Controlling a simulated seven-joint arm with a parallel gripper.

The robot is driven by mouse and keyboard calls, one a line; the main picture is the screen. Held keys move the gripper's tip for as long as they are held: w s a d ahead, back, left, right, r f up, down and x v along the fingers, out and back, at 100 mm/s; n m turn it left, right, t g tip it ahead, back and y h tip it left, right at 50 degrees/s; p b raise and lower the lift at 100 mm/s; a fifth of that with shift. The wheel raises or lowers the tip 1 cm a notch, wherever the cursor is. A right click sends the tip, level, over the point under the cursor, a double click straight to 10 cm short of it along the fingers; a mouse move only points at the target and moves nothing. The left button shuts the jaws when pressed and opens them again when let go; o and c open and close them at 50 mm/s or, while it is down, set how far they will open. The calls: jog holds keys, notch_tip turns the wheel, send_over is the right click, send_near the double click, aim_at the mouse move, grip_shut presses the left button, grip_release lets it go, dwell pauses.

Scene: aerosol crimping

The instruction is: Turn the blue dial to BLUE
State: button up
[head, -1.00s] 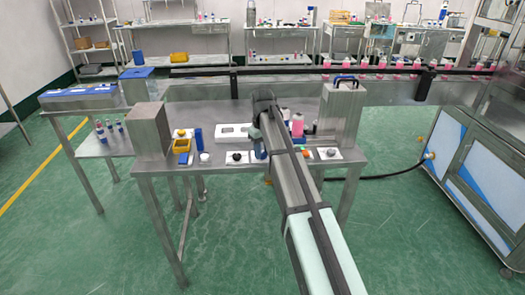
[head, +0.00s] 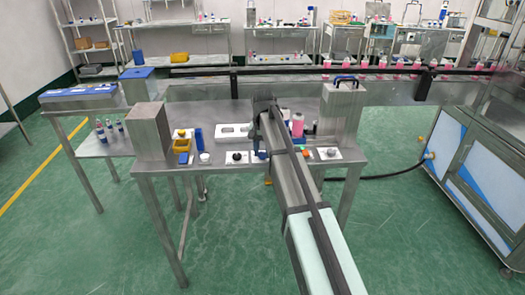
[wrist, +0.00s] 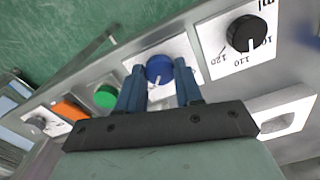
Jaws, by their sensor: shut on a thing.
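The blue dial (wrist: 159,70) sits on a white plate (wrist: 143,73) in the wrist view. My gripper (wrist: 159,66) has one blue finger on each side of the dial and is shut on it. The dial's white pointer line points toward the bottom of the wrist view, slightly left. I cannot read any label on its plate; the fingers cover part of it. In the head view my arm hides most of this spot.
A black dial (wrist: 244,34) with number marks is to the right in the wrist view. A green button (wrist: 105,97), an orange part (wrist: 69,110) and a grey knob (wrist: 37,122) are to the left. A pink bottle (head: 298,125) stands behind my arm.

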aim_at(262, 154)
jog(key=shift+m, duration=0.4)
jog(key=o, duration=1)
jog(key=shift+o, duration=0.2)
notch_tip(262, 154, up, 14)
jog(key=shift+f, duration=0.15)
dwell(0.3)
